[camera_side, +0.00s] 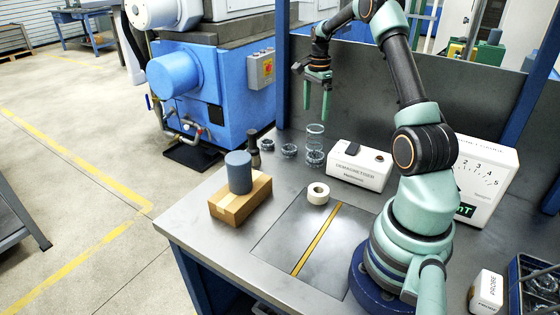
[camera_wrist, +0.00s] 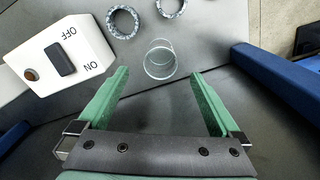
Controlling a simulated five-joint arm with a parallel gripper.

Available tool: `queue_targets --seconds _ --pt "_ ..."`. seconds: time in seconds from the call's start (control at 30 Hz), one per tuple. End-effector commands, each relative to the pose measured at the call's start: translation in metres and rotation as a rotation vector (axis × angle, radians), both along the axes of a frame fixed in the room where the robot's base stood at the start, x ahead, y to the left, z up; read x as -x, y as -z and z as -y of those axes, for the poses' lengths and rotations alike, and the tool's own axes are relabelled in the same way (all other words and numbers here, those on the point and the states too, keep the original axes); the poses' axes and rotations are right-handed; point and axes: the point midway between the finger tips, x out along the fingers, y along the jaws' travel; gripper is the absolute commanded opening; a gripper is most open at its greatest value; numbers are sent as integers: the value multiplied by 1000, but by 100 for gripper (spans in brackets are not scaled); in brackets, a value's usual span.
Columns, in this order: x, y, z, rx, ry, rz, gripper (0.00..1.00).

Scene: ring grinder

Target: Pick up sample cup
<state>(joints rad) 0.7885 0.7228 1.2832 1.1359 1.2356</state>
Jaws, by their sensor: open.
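The sample cup (camera_side: 315,156) is a clear, upright, glass-like cup on the grey bench, left of the demagnetiser. In the wrist view the cup (camera_wrist: 160,62) shows as a clear round vessel near the fingertips, roughly centred between them. My gripper (camera_side: 316,113) is open and points down above the cup, with empty space between its green fingers. In the wrist view my gripper (camera_wrist: 158,76) has its two fingers spread to either side, apart from the cup. The exact height of the fingertips over the rim is hard to tell.
Metal rings (camera_side: 289,151) (camera_side: 267,145) stand left of the cup. A white demagnetiser box (camera_side: 358,166) stands close on the right. A cardboard box (camera_side: 240,203) bears a blue-grey cylinder (camera_side: 238,172). A white tape roll (camera_side: 318,194) lies in front. An upright back panel (camera_side: 400,80) rises behind.

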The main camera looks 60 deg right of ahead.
Motion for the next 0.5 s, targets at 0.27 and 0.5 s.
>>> queue_targets --seconds 0.27,0.5 --pt "1 45 0 -3 0 -3 100" --pt "0 66 0 0 -2 -1 100"
